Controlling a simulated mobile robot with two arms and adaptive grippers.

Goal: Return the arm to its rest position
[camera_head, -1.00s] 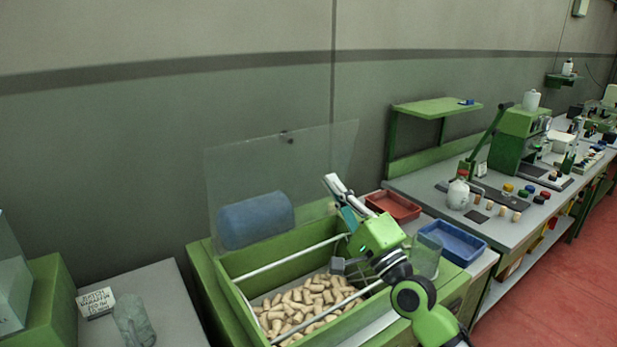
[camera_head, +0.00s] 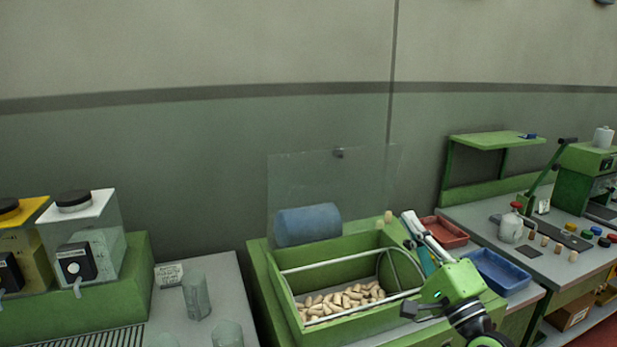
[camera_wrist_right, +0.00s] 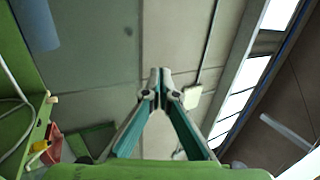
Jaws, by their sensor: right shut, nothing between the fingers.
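My right gripper (camera_head: 409,216) points up and toward the back wall, over the right side of the green cork bin (camera_head: 262,300). Its fingertips meet in the right wrist view (camera_wrist_right: 160,76), with nothing between them. The loose corks (camera_head: 340,301) lie in a heap inside the bin, below and to the left of the gripper. Two pale corks (camera_head: 388,217) show at the bin's back right, just left of the fingertips. My left gripper is in neither view.
A red tray (camera_head: 446,240) and a blue tray (camera_head: 498,287) stand right of the bin. A clear panel (camera_head: 290,180) and a blue cylinder (camera_head: 308,225) are at its back. Dispensers (camera_head: 90,235) and glassware (camera_head: 195,295) stand left. A bottle (camera_head: 511,228) is on the right bench.

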